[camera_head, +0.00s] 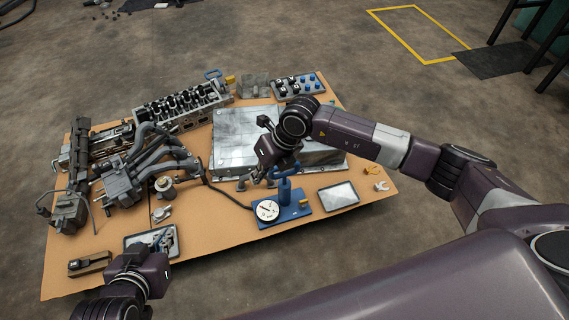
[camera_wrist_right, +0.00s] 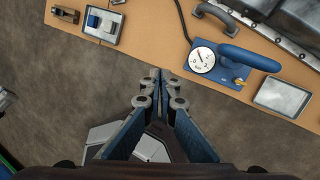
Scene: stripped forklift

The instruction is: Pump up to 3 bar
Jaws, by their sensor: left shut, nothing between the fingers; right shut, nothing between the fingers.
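The blue hand pump stands on a blue base plate at the front of the table. Its handle (camera_head: 284,170) is on top, and it also shows in the right wrist view (camera_wrist_right: 248,58). The round white gauge (camera_head: 267,210) with a dark needle sits at the base's left; it shows in the right wrist view (camera_wrist_right: 201,60) too, but its reading is too small to tell. My right gripper (camera_head: 262,176) is shut and empty, above the table and apart from the handle. My left gripper (camera_head: 160,242) is shut and empty over a small tray at the front left.
A dark hose (camera_head: 228,197) runs from the gauge to the metal parts behind. A grey metal plate (camera_head: 235,145) lies behind the pump. An empty tray (camera_head: 338,195) is right of it. Engine parts (camera_head: 125,180) crowd the left. The cardboard-coloured front strip is mostly clear.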

